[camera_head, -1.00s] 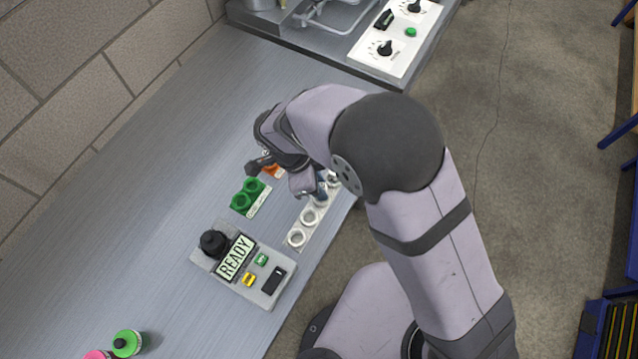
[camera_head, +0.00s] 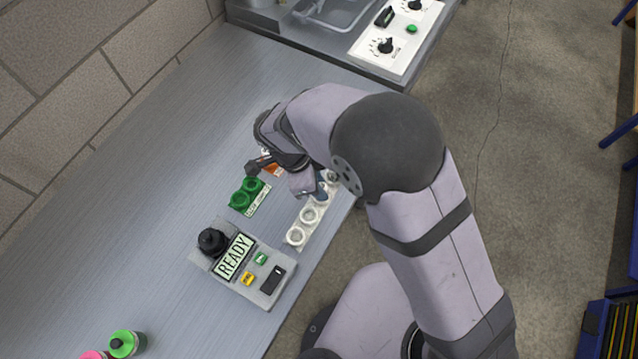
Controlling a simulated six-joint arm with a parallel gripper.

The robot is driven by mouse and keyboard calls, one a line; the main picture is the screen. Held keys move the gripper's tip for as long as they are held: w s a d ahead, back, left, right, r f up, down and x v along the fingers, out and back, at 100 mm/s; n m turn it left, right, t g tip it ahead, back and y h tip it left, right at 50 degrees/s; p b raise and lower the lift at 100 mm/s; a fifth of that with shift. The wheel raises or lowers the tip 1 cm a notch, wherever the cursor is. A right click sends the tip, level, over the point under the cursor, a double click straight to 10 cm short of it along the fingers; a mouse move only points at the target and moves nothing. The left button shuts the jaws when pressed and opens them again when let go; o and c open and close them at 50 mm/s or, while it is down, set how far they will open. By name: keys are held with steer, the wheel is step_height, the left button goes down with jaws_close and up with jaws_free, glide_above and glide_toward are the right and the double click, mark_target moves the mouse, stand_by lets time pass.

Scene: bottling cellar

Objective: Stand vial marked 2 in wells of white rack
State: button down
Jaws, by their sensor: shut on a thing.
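The white rack (camera_head: 303,225) lies along the front edge of the bench. Its two nearer wells show empty; its far end is partly covered by my arm. My gripper (camera_head: 320,191) is low over the far part of the rack, pointing down, and is shut on a vial. The vial is almost wholly hidden by the fingers and wrist, so its mark cannot be read. I cannot tell whether its base is inside a well. A small grey round top (camera_head: 333,176) shows at the rack's far end, beside my gripper.
A green rack (camera_head: 258,202) and a partly hidden orange one (camera_head: 273,169) stand left of my gripper. A grey control box (camera_head: 228,270) reading READY sits nearer. A green-capped bottle (camera_head: 124,344) and a pink one (camera_head: 95,355) are at lower left. The left bench is clear.

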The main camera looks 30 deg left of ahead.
steer(key=shift+f+b, duration=0.25)
steer(key=shift+b, duration=0.05)
stand_by(0.5)
steer(key=c, duration=1)
jaws_free()
steer(key=shift+r+p, duration=1.9)
steer(key=shift+r, duration=1.1)
